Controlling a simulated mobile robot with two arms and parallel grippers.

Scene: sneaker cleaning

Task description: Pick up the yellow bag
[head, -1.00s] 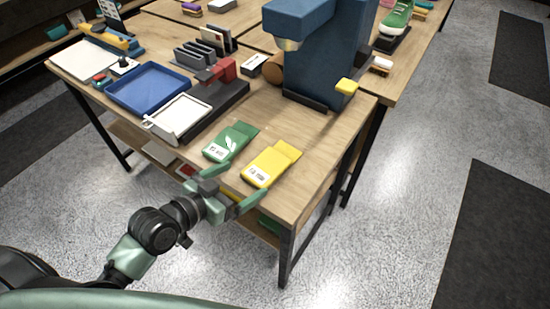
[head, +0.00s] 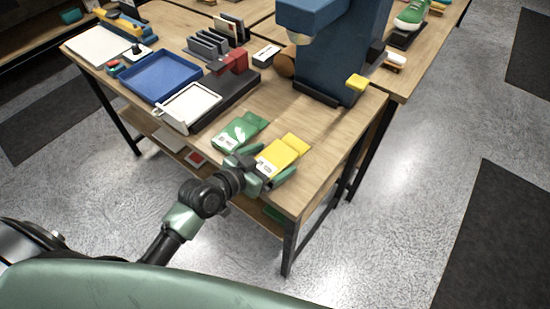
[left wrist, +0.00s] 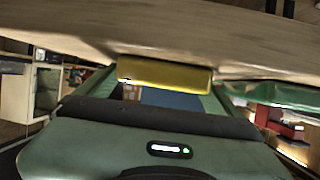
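The yellow bag (head: 284,151) lies flat near the front edge of the table, to the right of the green bag (head: 239,131). My left gripper (head: 265,167) is at the bag's near end, with its fingers apart, one on each side of the bag. In the left wrist view, the yellow bag (left wrist: 165,76) shows end-on between the green fingers. Firm contact on both sides cannot be made out. My right gripper is not in view.
The wooden table (head: 330,125) also bears a blue tray (head: 160,76), a white tray (head: 190,103) and a tall blue machine (head: 345,55). A yellow block (head: 357,82) is at the machine's right. Bare tabletop lies beyond the yellow bag.

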